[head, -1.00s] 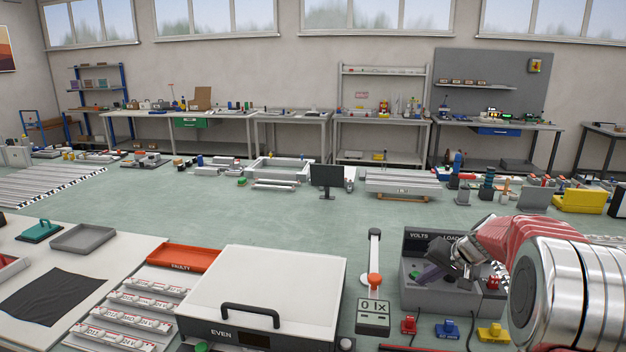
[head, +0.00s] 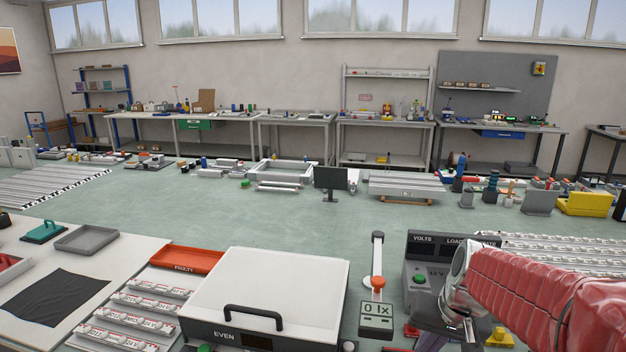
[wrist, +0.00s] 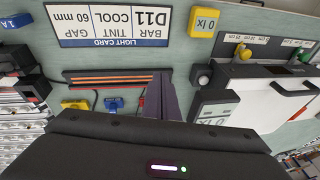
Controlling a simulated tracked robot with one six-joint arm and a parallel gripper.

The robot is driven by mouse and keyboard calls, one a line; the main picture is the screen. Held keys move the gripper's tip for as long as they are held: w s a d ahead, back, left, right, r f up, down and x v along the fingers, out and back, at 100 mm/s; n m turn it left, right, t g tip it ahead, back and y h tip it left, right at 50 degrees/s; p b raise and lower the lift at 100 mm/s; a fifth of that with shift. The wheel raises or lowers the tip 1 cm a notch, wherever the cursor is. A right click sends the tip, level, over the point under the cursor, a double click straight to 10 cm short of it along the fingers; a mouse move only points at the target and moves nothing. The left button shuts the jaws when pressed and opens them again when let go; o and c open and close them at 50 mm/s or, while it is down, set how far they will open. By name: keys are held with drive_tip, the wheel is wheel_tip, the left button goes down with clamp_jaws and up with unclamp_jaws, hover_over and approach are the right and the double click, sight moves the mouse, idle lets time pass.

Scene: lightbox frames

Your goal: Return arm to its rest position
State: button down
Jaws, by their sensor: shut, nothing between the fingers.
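My arm reaches in from the right side of the head view, with a red sleeve and a silver wrist. My gripper (head: 436,340) hangs low at the bottom edge, in front of the power supply box (head: 420,276), and is partly cut off by the frame. In the wrist view the dark purple fingers (wrist: 164,97) are together with nothing between them. They point over the bench beside a dark bar with orange stripes (wrist: 110,78).
A white lightbox (head: 262,275) marked EVEN stands left of the lux meter (head: 376,312). A red FAULTY tray (head: 187,260) lies further left. In the wrist view a light card (wrist: 100,28), a yellow plug (wrist: 75,104) and a blue plug (wrist: 115,104) lie near the fingers.

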drive_tip(key=s+a+r+n+t, duration=0.1)
drive_tip(key=s+a+r, duration=0.1)
drive_tip(key=s, duration=0.5)
drive_tip(key=s+a+r+n+t+h, duration=0.1)
drive_tip(key=s+a+r+n, duration=0.1)
drive_tip(key=s, duration=0.6)
drive_tip(key=shift+a+r, duration=0.45)
drive_tip(key=shift+a, duration=0.55)
drive_tip(key=shift+s, duration=0.15)
